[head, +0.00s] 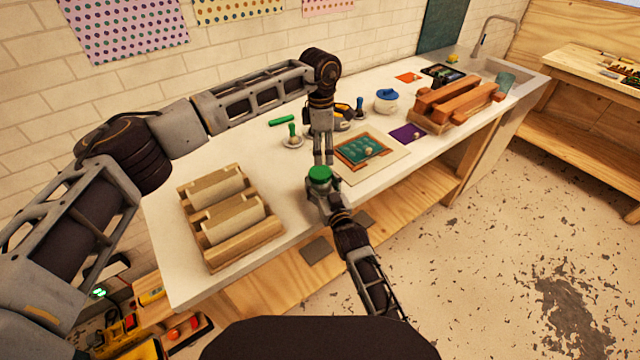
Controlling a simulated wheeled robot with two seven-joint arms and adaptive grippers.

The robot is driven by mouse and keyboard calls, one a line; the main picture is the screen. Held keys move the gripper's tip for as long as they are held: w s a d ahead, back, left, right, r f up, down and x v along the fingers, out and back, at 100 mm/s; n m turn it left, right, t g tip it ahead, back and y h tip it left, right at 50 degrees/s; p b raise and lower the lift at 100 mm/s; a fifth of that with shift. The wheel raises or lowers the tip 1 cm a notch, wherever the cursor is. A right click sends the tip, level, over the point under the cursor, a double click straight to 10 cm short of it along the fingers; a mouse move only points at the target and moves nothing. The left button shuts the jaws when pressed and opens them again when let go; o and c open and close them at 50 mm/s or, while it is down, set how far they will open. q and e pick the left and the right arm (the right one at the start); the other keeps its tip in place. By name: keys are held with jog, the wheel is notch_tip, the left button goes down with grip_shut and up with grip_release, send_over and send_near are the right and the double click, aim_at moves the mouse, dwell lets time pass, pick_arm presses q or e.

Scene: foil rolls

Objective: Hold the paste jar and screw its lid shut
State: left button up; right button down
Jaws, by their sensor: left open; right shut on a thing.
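The paste jar with its green lid (320,174) is at the table's front edge, near the middle of the head view. The lid sits on top of the jar; whether it is fully seated cannot be told. My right gripper (322,194) is shut on the jar from the front, and its fingers hide most of the jar body. My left gripper (323,158) points straight down just above the lid. It is open, with its fingertips close over the lid; a small gap or contact cannot be told apart.
A wooden rack (230,262) with pale rolls stands at the left. A framed green panel (362,149) lies on a board behind the jar. A blue-lidded pot (386,101) and a rack with reddish rolls (455,100) are farther right. The white tabletop (160,262) is bare at the left corner.

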aim_at(320, 171)
pick_arm(q)
jog(key=n, duration=0.6)
jog(key=shift+a+r, duration=0.1)
jog(key=shift+a, duration=0.3)
jog(key=n, duration=0.5)
jog(key=shift+s+a+n+y, duration=0.1)
jog(key=shift+a+n+y, duration=0.05)
jog(key=shift+n+y, duration=0.15)
jog(key=shift+f, duration=4)
jog(key=shift+c, duration=0.2)
